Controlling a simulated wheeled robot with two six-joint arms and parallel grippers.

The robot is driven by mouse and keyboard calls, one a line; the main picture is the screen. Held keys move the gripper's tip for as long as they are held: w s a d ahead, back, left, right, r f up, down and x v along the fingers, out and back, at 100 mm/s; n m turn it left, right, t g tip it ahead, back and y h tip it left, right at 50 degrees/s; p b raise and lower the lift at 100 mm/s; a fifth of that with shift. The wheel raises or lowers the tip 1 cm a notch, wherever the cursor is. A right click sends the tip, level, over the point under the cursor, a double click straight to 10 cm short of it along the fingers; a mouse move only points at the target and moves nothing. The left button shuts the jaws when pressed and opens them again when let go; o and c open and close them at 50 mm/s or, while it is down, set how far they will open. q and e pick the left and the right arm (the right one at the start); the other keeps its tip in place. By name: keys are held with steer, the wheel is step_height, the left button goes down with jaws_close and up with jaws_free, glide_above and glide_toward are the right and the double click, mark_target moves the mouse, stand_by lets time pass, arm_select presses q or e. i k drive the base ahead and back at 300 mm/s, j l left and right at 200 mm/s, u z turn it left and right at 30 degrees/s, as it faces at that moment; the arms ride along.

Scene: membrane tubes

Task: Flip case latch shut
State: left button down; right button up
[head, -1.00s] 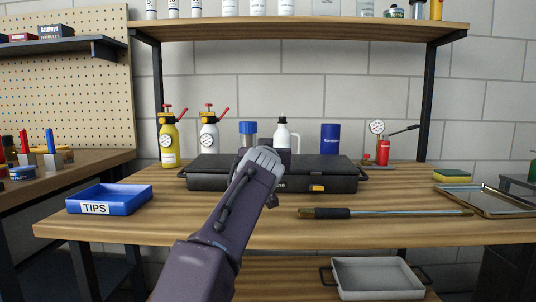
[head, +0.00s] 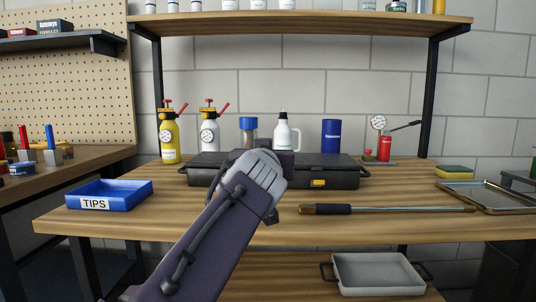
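The long black case (head: 335,171) lies on the wooden workbench, its lid down. A yellow-orange latch (head: 318,183) shows on its front face, right of my arm. I cannot tell for sure how far this latch is turned. My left arm reaches up from the lower left, and its wrist covers the case's front left of the middle. My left gripper (head: 279,159) is mostly hidden behind the wrist, in front of or over the case. Its fingertips do not show, nor whether it touches anything. Any second latch there is hidden. My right gripper is out of view.
A blue TIPS tray (head: 110,193) stands left on the bench, a dark-handled rod (head: 390,209) lies right of my arm. Behind the case stand a white bottle (head: 286,134) and a blue can (head: 331,136). A metal tray (head: 488,198) sits far right.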

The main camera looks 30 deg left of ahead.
mark_target(303, 179)
steer(key=k+l, duration=0.75)
steer(key=k, duration=0.1)
